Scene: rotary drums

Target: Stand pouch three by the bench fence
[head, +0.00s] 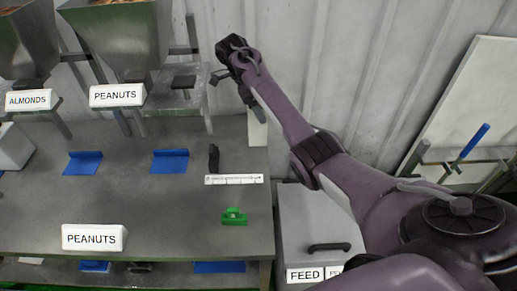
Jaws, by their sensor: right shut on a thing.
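My right gripper (233,55) is at the end of the purple arm, up near the corrugated wall behind the bench's right end. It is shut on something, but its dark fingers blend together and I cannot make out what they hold. No pouch can be clearly identified in the head view. The grey bench (130,205) fills the lower left. I cannot tell which part is its fence. Two blue angled pieces, one at left (83,163) and one at right (170,161), stand on its top. My left gripper is not in view.
A white ruler (234,179), a green clip (235,217) and a small black upright object (213,157) are at the bench's right. A PEANUTS sign (94,238) stands at the front. Hoppers (120,35) line the back. A grey FEED bin (310,215) stands right of the bench.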

